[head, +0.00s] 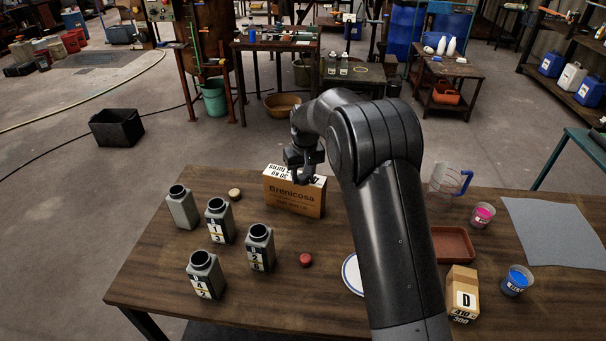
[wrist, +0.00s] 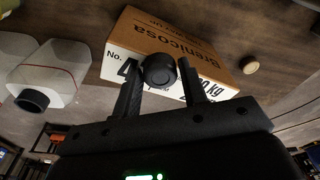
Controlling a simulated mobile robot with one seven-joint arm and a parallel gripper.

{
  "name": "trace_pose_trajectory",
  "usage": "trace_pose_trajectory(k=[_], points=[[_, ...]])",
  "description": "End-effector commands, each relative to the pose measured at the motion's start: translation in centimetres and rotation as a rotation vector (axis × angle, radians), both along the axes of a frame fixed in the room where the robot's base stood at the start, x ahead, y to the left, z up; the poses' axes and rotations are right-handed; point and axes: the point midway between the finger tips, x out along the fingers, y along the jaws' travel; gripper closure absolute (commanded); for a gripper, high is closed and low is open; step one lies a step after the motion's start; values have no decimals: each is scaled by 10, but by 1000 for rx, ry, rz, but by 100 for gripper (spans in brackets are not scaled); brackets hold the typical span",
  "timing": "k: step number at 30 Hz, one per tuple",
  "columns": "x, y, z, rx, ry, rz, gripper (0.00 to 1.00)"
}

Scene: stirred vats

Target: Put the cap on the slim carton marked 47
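Several grey open-necked slim cartons stand upright on the table's left: an unlabelled-looking one (head: 182,209) at the back, two labelled ones (head: 217,222) (head: 260,248) in the middle and one (head: 205,272) at the front. Their stacked label characters are too small to read surely; I cannot make out a 47. The cap is held apart from all of them.
A tan disc (head: 235,194) and a red cap (head: 305,260) lie near the cartons. Right of my arm are a clear jug (head: 443,186), a brown tray (head: 468,244), a box marked D (head: 462,280) and two paint cups (head: 482,216) (head: 516,282).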

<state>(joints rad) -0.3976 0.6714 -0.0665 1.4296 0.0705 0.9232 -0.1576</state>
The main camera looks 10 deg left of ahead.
Motion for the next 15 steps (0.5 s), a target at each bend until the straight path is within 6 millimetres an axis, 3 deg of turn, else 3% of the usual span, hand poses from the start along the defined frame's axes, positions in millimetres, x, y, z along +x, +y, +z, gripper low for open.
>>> trace_pose_trajectory(k=[5,15], points=[[0,0,0,0,0,0,46],[0,0,7,1,-3,0,46]])
